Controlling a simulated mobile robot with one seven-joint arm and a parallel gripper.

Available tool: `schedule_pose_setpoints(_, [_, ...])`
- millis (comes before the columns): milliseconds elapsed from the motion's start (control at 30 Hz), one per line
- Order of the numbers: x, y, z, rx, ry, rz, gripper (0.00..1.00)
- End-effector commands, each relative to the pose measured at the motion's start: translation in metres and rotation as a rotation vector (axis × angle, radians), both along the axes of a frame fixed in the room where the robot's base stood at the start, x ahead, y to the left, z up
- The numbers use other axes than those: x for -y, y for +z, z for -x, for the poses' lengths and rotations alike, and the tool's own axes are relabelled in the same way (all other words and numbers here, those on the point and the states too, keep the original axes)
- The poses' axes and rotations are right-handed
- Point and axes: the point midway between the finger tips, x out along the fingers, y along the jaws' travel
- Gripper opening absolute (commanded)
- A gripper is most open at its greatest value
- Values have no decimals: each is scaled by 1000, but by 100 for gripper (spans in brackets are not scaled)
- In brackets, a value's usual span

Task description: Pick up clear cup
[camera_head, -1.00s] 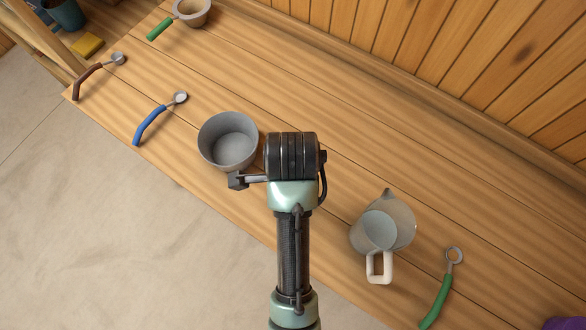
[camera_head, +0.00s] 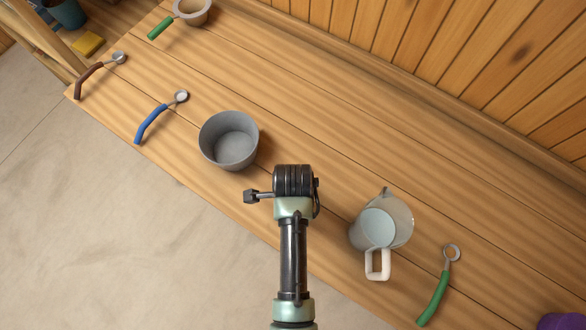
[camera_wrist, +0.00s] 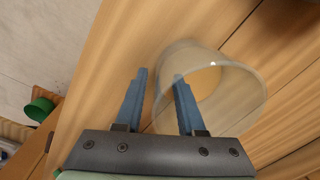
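In the wrist view a clear, tapered, see-through cup (camera_wrist: 236,92) is on the wooden planks, its wide rim towards the right. My gripper (camera_wrist: 161,76) is open, its two blue fingers at the cup's near side. The left finger is outside the cup's outline and the right finger overlaps it. I cannot tell whether either finger touches it. In the head view my wrist hides the gripper's fingers. A clear jug (camera_head: 396,212) with a white handle stands upright right of my arm. I cannot tell if it is the cup in the wrist view.
A grey bowl (camera_head: 229,142) stands just behind my wrist. Blue (camera_head: 151,124), brown (camera_head: 88,80) and green (camera_head: 434,299) handled tools lie on the table (camera_head: 330,130). A green-handled strainer (camera_head: 191,14) is at the back. A wooden wall (camera_head: 470,60) borders the table.

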Motion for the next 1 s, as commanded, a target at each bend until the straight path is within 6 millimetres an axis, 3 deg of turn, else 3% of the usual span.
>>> schedule_pose_setpoints(200, [0, 0, 0, 0, 0, 0, 36])
schedule_pose_setpoints(400, [0, 0, 0, 0, 0, 0, 0])
schedule_pose_setpoints(1000, [0, 0, 0, 1, 0, 0, 0])
